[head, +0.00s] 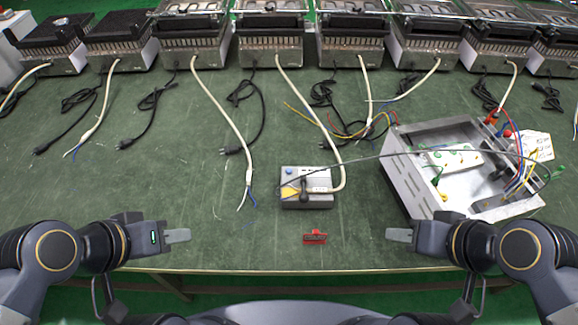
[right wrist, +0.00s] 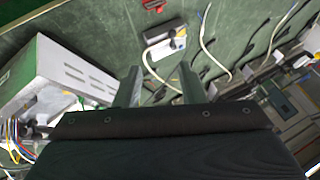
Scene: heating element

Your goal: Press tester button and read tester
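A small grey box (head: 307,201) with a blue round button (head: 289,172), a yellow label and a dark lever lies mid-table, with a white cable at its right side. It also shows in the right wrist view (right wrist: 166,48). An open metal case (head: 408,177) with coloured terminals and wires stands at the right. No label readable here tells which one is the tester. My left gripper (head: 178,236) is left of the grey box, near the front edge; its finger gap is hidden. My right gripper (head: 398,235) is in front of the metal case; its fingers are apart and empty in the right wrist view (right wrist: 160,82).
A red clip-like part (head: 315,237) lies near the front edge. Several heater units (head: 271,50) line the back, with white cables and black plugs trailing forward. A thin dark wire arcs from the grey box to the case. The green table (head: 100,190) is clear at left.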

